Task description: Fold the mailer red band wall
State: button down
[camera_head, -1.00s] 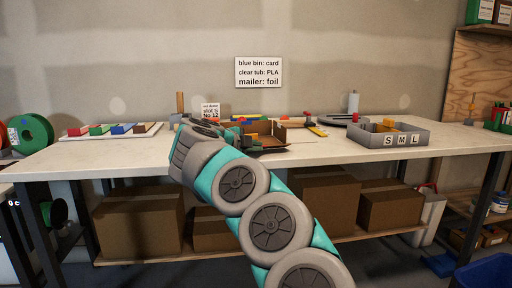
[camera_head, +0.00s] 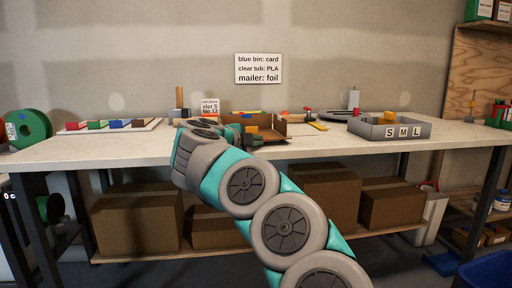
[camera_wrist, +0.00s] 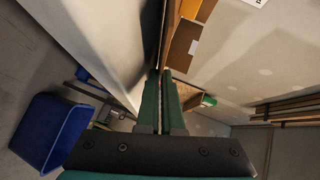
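The mailer looks like an open brown cardboard box (camera_head: 270,128) on the workbench, just right of my wrist in the head view. Its walls stand up at the back and right, and a small yellow-orange piece shows at its front. I cannot make out a red band on any wall. My gripper (camera_head: 243,136) is at the mailer's left front, partly hidden by my wrist. In the wrist view, the two dark green fingers (camera_wrist: 162,78) are close together with only a thin gap. A brown cardboard wall (camera_wrist: 171,38) lies just beyond their tips; contact cannot be told.
The workbench (camera_head: 100,147) carries a white board with coloured blocks (camera_head: 108,127) at left and a grey S-M-L tray (camera_head: 365,128) at right. A wall sign (camera_head: 258,68) hangs behind. A green spool (camera_head: 33,130) stands far left. A blue bin (camera_wrist: 42,133) is on the floor.

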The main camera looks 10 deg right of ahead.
jog(key=c, duration=1.3)
grip_release()
jog(key=shift+r+p, duration=0.1)
jog(key=shift+p, duration=0.25)
